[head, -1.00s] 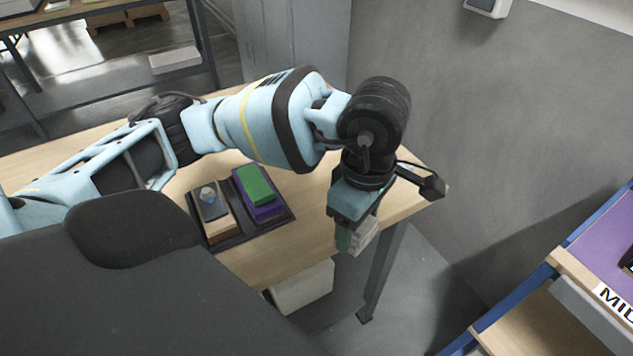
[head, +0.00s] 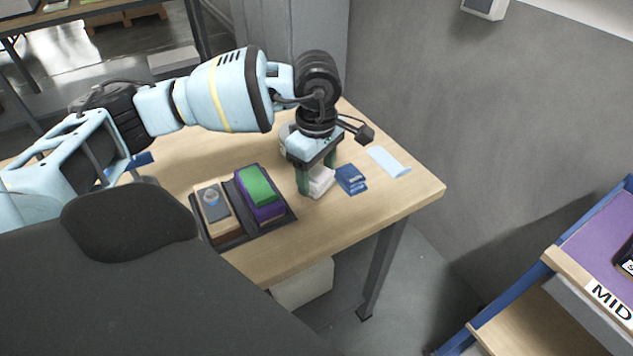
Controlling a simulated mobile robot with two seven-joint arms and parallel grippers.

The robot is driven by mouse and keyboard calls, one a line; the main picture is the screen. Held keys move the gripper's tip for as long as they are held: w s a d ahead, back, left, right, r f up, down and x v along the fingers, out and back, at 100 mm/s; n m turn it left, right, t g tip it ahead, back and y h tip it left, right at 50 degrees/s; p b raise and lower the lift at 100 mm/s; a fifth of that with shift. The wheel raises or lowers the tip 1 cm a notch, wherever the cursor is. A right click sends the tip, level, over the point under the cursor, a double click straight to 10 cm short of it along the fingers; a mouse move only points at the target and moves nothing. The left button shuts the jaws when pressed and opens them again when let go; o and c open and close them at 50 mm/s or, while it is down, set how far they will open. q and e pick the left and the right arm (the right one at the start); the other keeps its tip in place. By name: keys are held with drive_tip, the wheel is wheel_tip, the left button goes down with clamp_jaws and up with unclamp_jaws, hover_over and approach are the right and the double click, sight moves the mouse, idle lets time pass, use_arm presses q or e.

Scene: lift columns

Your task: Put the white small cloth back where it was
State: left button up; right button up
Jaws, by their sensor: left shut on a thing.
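My left gripper (head: 314,182) points down over the wooden table (head: 285,248), right of the dark tray. It is shut on a small white cloth (head: 321,182), which shows between and beside its fingers. The cloth is at or just above the table top; I cannot tell whether it touches. A folded blue cloth (head: 350,179) lies just right of it, and a flat light blue cloth (head: 388,162) lies further right. My right gripper is not in view.
The dark tray (head: 229,235) holds a tan block with a grey top (head: 214,206) and a purple block with a green top (head: 258,187). A grey wall (head: 480,110) stands behind the table. A shelf (head: 600,240) marked MID is at the lower right.

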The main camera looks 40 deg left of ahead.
sight(317, 176)
use_arm(q)
drive_tip(key=shift+f, duration=1.75)
drive_tip(key=shift+f, duration=0.2)
drive_tip(key=o, duration=0.9)
drive_tip(key=shift+r, duration=0.15)
wheel_tip(317, 176, up, 12)
drive_tip(key=shift+r, duration=0.1)
